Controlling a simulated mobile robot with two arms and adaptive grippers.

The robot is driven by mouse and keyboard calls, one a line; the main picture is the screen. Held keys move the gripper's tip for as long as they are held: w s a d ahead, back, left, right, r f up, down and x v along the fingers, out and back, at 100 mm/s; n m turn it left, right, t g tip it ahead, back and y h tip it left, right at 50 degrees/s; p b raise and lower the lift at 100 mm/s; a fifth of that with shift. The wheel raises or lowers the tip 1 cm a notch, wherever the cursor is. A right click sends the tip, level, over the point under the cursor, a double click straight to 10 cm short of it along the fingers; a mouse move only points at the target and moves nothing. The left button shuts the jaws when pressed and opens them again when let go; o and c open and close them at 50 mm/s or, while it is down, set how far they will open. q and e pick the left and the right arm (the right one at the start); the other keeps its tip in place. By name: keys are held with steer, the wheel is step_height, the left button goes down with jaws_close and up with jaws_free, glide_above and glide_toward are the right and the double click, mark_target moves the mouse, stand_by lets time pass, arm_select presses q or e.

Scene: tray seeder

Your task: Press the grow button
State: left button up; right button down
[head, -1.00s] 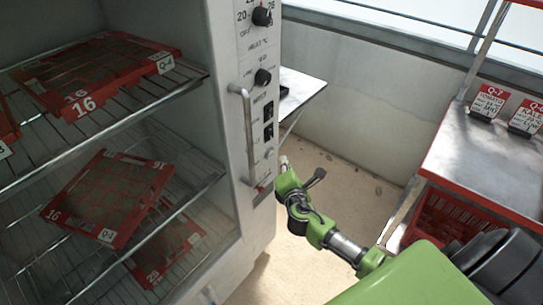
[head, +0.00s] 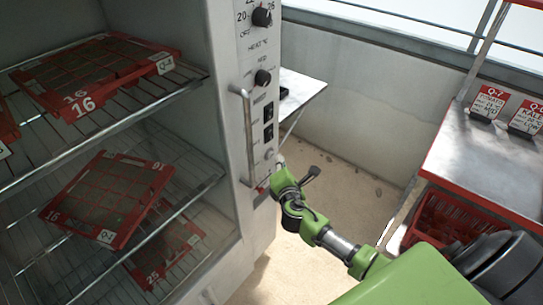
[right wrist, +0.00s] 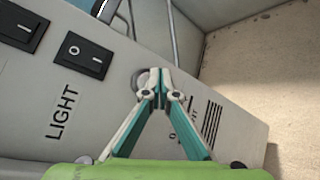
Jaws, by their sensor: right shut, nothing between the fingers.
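The tall cabinet's control panel (head: 262,100) carries dials, two black rocker switches and, below them, a small round grey button (head: 268,154). Its label is not readable, so I cannot tell by text that it is the grow button. In the right wrist view a round button (right wrist: 137,82) shows partly behind my fingertips, beyond the LIGHT label. My right gripper (head: 279,163) is shut and empty, its tips at the lower panel close to the round button. I cannot tell whether they touch it. The right wrist view shows the shut fingertips (right wrist: 160,76). My left gripper is out of view.
A vertical handle (head: 248,135) stands out left of the panel. The open cabinet holds red trays (head: 110,198) on wire shelves. A metal bench (head: 480,160) with sign cards stands at right, a red crate (head: 440,222) below it. The floor between is clear.

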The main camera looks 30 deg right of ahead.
steer(key=shift+w, duration=0.1)
stand_by(0.7)
steer(key=shift+w+a, duration=0.15)
steer(key=shift+w, duration=0.15)
steer(key=shift+w+a, duration=0.2)
steer(key=shift+w, duration=0.25)
stand_by(0.8)
steer(key=shift+s, duration=0.1)
steer(key=shift+s+d, duration=0.3)
steer(key=shift+s, duration=0.45)
steer(key=s, duration=0.1)
steer(key=s+d, duration=0.1)
steer(key=s, duration=0.1)
steer(key=s+d+p, duration=0.1)
steer(key=shift+s, duration=0.35)
stand_by(0.5)
